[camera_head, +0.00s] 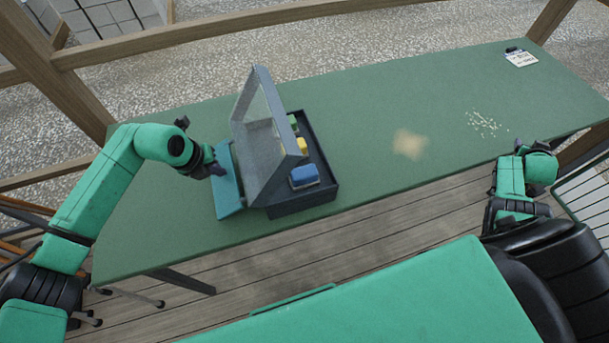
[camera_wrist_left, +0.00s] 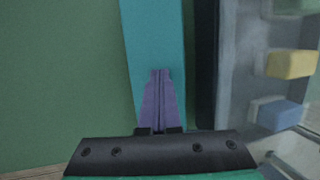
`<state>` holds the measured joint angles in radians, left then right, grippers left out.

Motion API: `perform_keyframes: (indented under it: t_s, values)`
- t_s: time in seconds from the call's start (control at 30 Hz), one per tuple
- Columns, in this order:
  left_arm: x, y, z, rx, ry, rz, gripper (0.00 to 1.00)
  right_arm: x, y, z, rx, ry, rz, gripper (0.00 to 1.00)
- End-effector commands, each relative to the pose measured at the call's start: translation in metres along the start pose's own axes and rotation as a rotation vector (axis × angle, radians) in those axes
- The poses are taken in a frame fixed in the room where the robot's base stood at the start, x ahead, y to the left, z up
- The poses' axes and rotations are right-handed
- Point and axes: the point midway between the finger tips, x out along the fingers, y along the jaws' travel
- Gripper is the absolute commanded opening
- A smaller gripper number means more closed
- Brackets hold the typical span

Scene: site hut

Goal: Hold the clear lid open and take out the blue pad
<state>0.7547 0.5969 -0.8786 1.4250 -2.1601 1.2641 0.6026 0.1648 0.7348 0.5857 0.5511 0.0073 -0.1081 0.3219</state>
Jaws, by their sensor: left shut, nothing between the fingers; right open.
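The clear lid (camera_head: 262,118) has a grey frame and stands tilted open over the left side of a dark box (camera_head: 318,197). The blue pad (camera_head: 304,175) lies in the box at its near end; it also shows in the left wrist view (camera_wrist_left: 279,113). My left gripper (camera_head: 217,169) is shut and empty, left of the lid, over a flat teal strip (camera_head: 226,190) beside the box. Its purple fingers show closed together in the left wrist view (camera_wrist_left: 160,72). My right arm is folded at the right table edge; its fingers cannot be made out.
A yellow block (camera_head: 301,146) and a green block (camera_head: 293,122) sit behind the blue pad. The green table (camera_head: 370,110) has a tan patch (camera_head: 409,144), pale scattered bits (camera_head: 486,123) and a small tag (camera_head: 520,57). The table right of the box is mostly free.

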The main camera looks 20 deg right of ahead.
Motion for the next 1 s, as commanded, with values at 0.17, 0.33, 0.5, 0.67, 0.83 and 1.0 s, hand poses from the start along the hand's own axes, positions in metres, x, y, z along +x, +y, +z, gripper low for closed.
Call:
perform_keyframes:
  t_s: [0.17,0.33,0.5,0.67,0.83,1.0]
  values:
    - [0.000,0.000,0.000,0.000,0.001,0.000,0.00,-0.009,-0.059,-0.095,-0.054,0.242,-0.126,0.78]
    - [0.000,0.000,0.000,0.000,0.001,0.000,0.00,-0.037,-0.124,-0.173,-0.104,0.452,-0.287,0.78]
    - [0.000,0.000,0.000,0.000,0.001,0.000,0.00,-0.085,-0.197,-0.233,-0.160,0.631,-0.484,0.78]
    - [0.000,0.000,-0.001,0.000,0.001,0.000,0.00,-0.145,-0.267,-0.271,-0.230,0.769,-0.703,0.78]
    - [0.000,0.000,-0.001,0.000,0.002,0.000,0.00,-0.220,-0.339,-0.285,-0.331,0.869,-0.964,0.78]
    - [0.000,0.000,-0.001,0.000,0.002,0.000,0.00,-0.303,-0.402,-0.272,-0.474,0.908,-1.250,0.78]
